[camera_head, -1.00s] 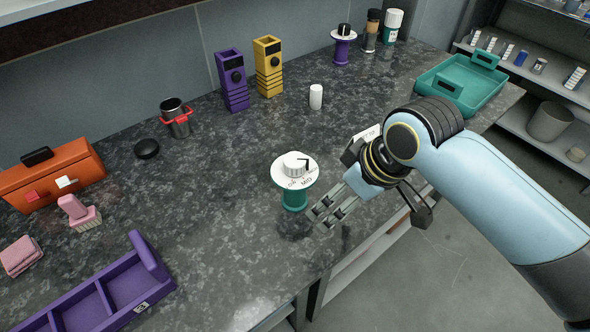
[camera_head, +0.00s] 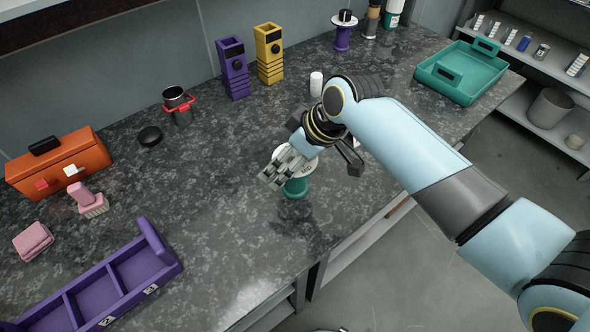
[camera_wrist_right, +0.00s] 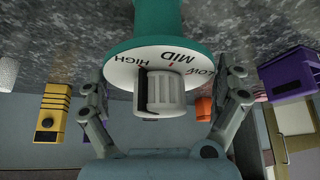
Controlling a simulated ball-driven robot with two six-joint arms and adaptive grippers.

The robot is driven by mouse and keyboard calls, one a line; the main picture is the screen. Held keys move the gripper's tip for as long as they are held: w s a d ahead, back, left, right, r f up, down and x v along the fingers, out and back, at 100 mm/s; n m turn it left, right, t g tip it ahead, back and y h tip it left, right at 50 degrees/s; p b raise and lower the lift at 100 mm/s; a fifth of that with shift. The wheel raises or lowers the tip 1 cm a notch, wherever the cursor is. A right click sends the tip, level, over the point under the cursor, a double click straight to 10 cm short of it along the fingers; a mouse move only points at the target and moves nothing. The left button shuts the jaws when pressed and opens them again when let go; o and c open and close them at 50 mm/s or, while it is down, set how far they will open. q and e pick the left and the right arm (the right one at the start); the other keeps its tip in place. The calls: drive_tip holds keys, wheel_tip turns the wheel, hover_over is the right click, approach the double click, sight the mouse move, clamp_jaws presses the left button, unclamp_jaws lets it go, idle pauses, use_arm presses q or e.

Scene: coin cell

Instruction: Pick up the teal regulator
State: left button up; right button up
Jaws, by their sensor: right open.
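The teal regulator (camera_head: 295,187) stands upright on the dark stone counter (camera_head: 235,205). It has a teal base, a white dial plate and a white knob. In the head view my right gripper (camera_head: 281,167) covers the knob and much of the plate. In the right wrist view my right gripper (camera_wrist_right: 166,98) is open, one finger on each side of the regulator's white knob (camera_wrist_right: 163,92), with gaps visible. The dial reads LOW, MID and HIGH, with a red mark near MID. My left gripper is not in view.
A white cylinder (camera_head: 316,82) stands behind my right arm. Purple (camera_head: 232,70) and yellow (camera_head: 268,55) devices stand at the back. A purple tray (camera_head: 115,282), a pink stamp (camera_head: 88,203) and an orange box (camera_head: 60,165) are left. A teal tray (camera_head: 460,75) lies right.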

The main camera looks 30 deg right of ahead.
drive_tip(key=shift+w+a+f, duration=0.1)
drive_tip(key=shift+w+f, duration=0.1)
drive_tip(key=shift+f, duration=0.15)
drive_tip(key=shift+c, duration=0.4)
drive_tip(key=c, duration=1.1)
drive_tip(key=shift+r, duration=0.1)
